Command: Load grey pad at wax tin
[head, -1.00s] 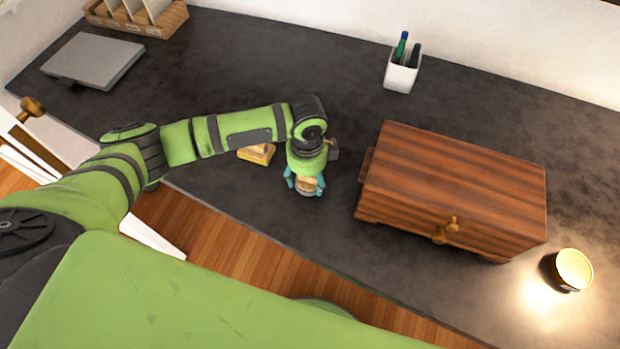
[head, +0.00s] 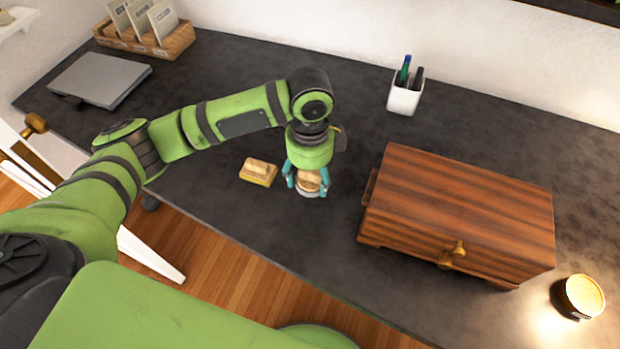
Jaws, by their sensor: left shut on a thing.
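My left gripper (head: 307,184) is shut on a small pad with a wooden top (head: 308,179) and a pale grey underside. Its teal fingers stand on either side of the wooden top. The pad is over the dark desk, left of the wooden drawer box; I cannot tell whether it touches the desk. A round dark container with a bright yellow top (head: 584,295) stands at the far right. I cannot tell whether it is the wax tin or a lamp; no other tin shows. My right gripper is not in view.
A yellow pad with a wooden top (head: 258,172) lies just left of my left gripper. The wooden drawer box (head: 460,212) stands between the gripper and the round container. A white pen cup (head: 404,98), a grey laptop (head: 100,79) and a card rack (head: 150,45) stand farther back.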

